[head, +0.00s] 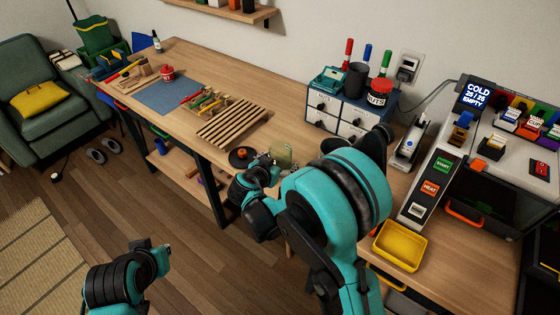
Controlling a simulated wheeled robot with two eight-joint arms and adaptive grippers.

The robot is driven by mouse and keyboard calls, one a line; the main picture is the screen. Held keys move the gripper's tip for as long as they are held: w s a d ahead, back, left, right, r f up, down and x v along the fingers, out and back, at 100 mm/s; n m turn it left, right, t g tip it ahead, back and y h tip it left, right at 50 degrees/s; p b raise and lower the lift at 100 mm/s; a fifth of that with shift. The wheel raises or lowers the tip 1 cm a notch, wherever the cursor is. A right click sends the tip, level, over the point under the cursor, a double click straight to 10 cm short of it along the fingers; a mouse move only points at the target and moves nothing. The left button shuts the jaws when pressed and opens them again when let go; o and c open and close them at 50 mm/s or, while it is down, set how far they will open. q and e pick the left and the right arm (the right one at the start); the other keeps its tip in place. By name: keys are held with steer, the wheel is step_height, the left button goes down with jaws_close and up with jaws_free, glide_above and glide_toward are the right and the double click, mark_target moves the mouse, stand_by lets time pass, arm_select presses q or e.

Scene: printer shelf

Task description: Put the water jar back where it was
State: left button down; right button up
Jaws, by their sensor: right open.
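A small translucent greenish jar (284,152), which looks like the water jar, stands on the wooden workbench near its front edge. My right gripper (266,168) is open just beside the jar, at its left and near side. The arm and gripper hide the jar's lower part, and I cannot tell whether the fingers touch it. My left gripper (158,255) is low over the floor at the lower left, away from the bench. I cannot tell whether its fingers are open.
A dark round disc (241,158) lies left of the jar, with a slatted wooden rack (232,126) behind it. A drawer unit (347,115) holding cups and markers stands at the back. A yellow tray (398,246) and printer (490,180) are on the right. A blue mat (168,97) lies farther left.

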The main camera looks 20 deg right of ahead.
steer(key=p+v, duration=0.3)
steer(key=v, duration=0.7)
steer(key=shift+a+r, duration=0.1)
steer(key=shift+a, duration=0.05)
steer(key=s+d+r+n+y, duration=0.1)
steer(key=s+d+n+y, duration=0.1)
steer(key=s, duration=0.4)
steer(key=s+d+r+n+g+y, duration=0.1)
steer(key=s+d+r+n+y, duration=0.1)
steer(key=s, duration=0.4)
steer(key=s+d+r+n+g+y, duration=0.1)
steer(key=s+d+r+n+y, duration=0.1)
steer(key=s, duration=0.4)
steer(key=shift+s+n+y, duration=0.35)
steer(key=shift+n+y, duration=0.45)
steer(key=shift+n, duration=0.2)
steer(key=shift+d, duration=0.15)
